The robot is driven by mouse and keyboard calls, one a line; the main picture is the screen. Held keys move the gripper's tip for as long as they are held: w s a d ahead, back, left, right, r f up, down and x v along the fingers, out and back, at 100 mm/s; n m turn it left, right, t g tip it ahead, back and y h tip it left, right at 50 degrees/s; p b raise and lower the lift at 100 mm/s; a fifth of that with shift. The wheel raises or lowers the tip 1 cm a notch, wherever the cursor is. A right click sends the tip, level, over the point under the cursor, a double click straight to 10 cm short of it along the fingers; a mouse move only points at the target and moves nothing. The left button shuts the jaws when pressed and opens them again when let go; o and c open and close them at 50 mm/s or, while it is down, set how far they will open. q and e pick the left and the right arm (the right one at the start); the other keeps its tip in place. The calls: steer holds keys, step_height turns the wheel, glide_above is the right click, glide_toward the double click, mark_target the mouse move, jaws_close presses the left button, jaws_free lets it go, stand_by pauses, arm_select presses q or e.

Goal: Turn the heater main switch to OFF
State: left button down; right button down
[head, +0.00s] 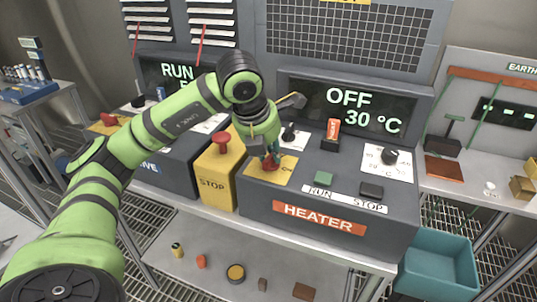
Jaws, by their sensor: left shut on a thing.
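The heater panel (300,219) stands at the middle right, with an orange HEATER label on its front. On its top left is a yellow plate (254,172) with a red rotary switch (269,167), which appears to be the main switch. My left gripper (270,157) points down over the plate and is shut on the red switch. The fingers hide part of the switch, so I cannot tell which way its handle points. The heater display (350,110) reads OFF and 30 °C. My right gripper is not in view.
Next to the switch are a black knob (289,135), an orange-tipped lever (333,130), a dial (390,156), and green (324,178) and black (371,190) buttons. A yellow STOP box (216,180) with a red mushroom button (221,141) stands close left. A teal bin (440,265) is lower right.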

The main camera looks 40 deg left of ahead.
arm_select(q)
steer(key=shift+n+y, duration=0.4)
steer(key=shift+n, duration=0.7)
steer(key=c, duration=1.1)
jaws_free()
steer(key=v, duration=1.2)
steer(key=shift+w+d, duration=0.1)
steer(key=shift+d, duration=0.05)
